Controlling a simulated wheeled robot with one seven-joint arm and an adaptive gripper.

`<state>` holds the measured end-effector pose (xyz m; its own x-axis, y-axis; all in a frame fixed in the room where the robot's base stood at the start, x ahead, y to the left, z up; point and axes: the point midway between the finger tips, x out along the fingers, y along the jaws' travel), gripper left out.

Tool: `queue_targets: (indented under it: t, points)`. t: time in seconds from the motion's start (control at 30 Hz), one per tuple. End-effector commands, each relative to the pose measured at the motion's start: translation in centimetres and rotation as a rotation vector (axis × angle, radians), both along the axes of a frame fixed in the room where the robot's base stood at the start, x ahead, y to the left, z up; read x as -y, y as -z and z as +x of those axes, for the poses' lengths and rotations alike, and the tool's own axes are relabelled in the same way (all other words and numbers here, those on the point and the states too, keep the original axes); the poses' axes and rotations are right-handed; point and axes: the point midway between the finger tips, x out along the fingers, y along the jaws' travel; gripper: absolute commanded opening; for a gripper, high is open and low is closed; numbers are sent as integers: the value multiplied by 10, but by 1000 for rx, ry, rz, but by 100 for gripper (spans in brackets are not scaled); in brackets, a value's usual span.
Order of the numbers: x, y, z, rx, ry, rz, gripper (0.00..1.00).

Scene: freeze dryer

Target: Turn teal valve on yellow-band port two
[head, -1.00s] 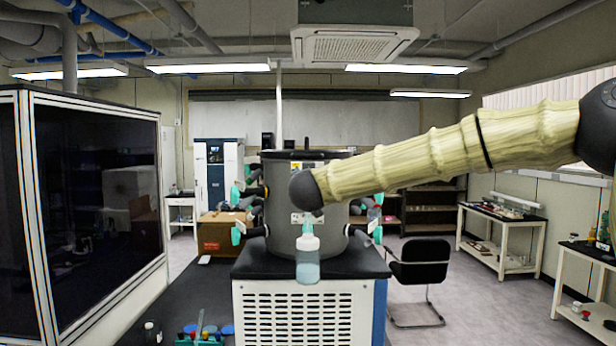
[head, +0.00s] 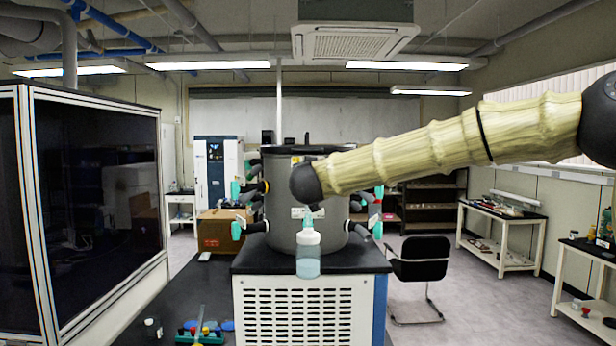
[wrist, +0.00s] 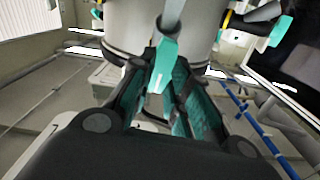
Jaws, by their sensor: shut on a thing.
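The grey drum (head: 277,215) stands on the freeze dryer, with teal valves on ports around its side. At its left a teal valve (head: 236,190) sits by a yellow-banded port (head: 265,187). In the wrist view, my gripper (wrist: 168,75) is shut on a teal valve (wrist: 163,62) that hangs from a grey port stem (wrist: 173,14). A second port with a yellow band (wrist: 228,18) and teal valve (wrist: 280,30) is to the right there. In the head view my gripper is hidden behind my arm. I cannot tell which port is held.
A dark-glass cabinet (head: 95,200) stands at the left. A small rack with coloured items (head: 200,334) lies on the lower-left bench. A black chair (head: 422,262) and side tables are to the right, with bare floor between.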

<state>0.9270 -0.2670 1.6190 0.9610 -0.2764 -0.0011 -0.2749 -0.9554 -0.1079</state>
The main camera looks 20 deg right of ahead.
Motion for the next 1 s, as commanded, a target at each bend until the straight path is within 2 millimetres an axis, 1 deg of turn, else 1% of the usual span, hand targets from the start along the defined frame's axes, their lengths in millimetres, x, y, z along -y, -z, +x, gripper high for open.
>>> queue_targets:
  t: [0.17,0.7,1.0]
  points:
    - [1,4,0,40,1,128,0]
    - [4,4,-1,180,2,611,0]
    - [4,4,-1,235,1,807,0]
